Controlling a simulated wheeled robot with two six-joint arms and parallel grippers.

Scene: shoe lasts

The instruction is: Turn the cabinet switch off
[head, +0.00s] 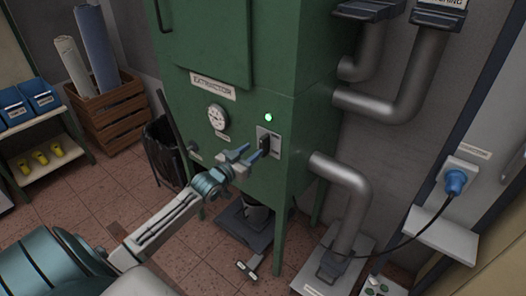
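The green cabinet (245,102), labelled EXTRACTOR, stands in the middle of the head view. A green lamp (268,118) just above the plate is lit. My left gripper (256,150) is in front of the switch, with its two blue fingers apart and nothing seen between them. The right fingertip is close to the handle and partly overlaps it; I cannot tell whether they touch. My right gripper is not in view.
A round gauge (218,117) sits left of the switch. Grey pipes (340,172) leave the cabinet's right side. A blue plug (455,181) with a black cable is at the right wall. A wooden crate (108,118) and a dark bin (163,150) stand at the left.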

